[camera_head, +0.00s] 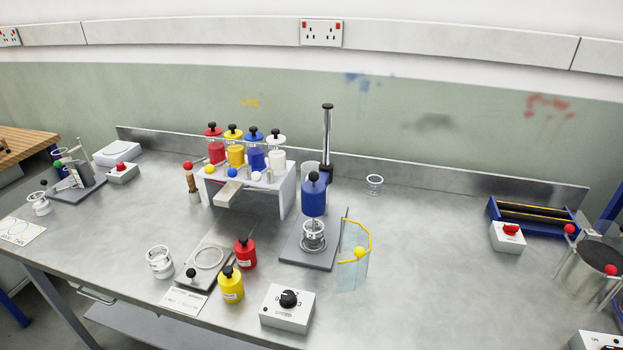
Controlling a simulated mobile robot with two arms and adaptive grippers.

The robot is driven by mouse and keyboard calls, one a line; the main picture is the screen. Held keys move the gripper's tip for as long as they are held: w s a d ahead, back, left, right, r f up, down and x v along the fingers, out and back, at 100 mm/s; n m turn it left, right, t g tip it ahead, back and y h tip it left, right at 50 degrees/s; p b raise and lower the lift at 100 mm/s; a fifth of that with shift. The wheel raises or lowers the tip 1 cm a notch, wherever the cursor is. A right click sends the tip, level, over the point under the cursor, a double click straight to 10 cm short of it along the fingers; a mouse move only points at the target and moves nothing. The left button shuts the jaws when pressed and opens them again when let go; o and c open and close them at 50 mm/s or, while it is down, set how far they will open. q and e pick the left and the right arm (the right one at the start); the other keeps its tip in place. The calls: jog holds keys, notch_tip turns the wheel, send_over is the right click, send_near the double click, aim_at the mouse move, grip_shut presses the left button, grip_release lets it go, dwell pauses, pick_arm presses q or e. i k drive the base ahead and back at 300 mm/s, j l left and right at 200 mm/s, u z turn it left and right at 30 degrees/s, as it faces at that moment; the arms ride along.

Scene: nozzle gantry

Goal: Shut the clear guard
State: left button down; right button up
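The clear guard (353,272) is a see-through, pale bluish panel with a yellow top edge and a yellow ball knob (360,252). It stands upright at the right side of the mixer stand's grey base (297,252), swung out so that the stand's front is uncovered. A glass beaker (313,236) sits under the motor body. Neither of my grippers shows in the head view.
A white dial box (288,307) stands in front of the mixer. Yellow (231,288) and red (245,254) bottles stand to its left. A white rack (284,193) with several coloured bottles is behind. The bench right of the guard is clear up to a red-button box (507,240).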

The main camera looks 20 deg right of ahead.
aim_at(360, 252)
jog(key=k+l, duration=0.35)
jog(key=l, duration=0.15)
jog(key=k+l, duration=0.3)
jog(key=l, duration=0.2)
